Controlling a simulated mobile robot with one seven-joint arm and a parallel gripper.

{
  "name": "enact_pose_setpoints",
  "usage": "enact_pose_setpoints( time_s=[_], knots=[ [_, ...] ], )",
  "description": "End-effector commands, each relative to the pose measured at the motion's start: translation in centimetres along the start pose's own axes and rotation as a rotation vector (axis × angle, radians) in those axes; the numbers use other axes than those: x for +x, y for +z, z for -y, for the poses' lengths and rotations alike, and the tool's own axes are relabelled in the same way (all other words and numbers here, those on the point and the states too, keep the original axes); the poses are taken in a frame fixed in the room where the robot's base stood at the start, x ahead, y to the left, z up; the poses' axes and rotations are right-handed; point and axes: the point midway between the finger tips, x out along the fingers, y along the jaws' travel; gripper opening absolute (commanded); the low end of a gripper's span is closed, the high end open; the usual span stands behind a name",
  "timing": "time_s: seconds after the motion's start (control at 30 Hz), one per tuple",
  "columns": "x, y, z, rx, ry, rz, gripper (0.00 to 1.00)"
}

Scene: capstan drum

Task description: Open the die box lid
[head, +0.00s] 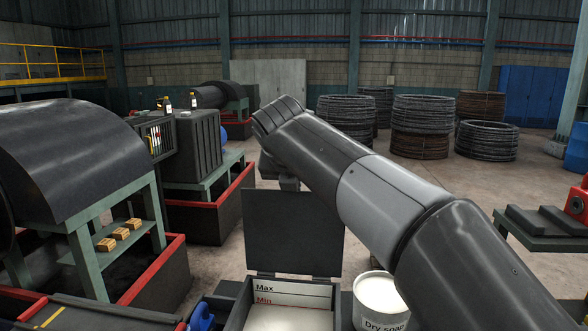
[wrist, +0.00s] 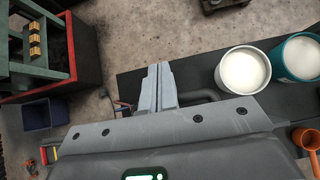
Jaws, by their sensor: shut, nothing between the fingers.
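The die box (head: 238,310) is at the bottom of the head view, cut off by the frame edge. Its inside wall carries Max and Min marks, and pale powder lies inside. Its dark flat lid (head: 293,235) stands upright on hinges at the back edge, so the box is open on top. My gripper (wrist: 158,68) shows in the wrist view with its two grey fingers together and nothing between them. In the head view my arm reaches past and above the lid, and hides most of the gripper. I cannot tell whether the gripper touches the lid.
A white Dry soap bucket (head: 380,299) stands right of the box; the wrist view also shows a teal bucket (wrist: 300,57) and an orange scoop (wrist: 307,138). A red-edged machine (head: 215,210) is at left. Wire coils (head: 423,115) stand far back, with open floor before them.

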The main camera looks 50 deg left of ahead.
Motion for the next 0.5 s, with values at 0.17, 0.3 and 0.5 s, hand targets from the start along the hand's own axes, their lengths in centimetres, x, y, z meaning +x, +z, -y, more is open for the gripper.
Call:
enact_pose_setpoints(
  time_s=[0.17,0.3,0.5],
  knots=[
    [-2.2,1.4,-0.2,0.001,0.004,0.002,0.00],
    [-4.3,2.8,-0.2,0.001,0.004,0.002,0.00],
    [-6.5,4.2,-0.2,0.001,0.004,0.001,0.00]
  ],
)
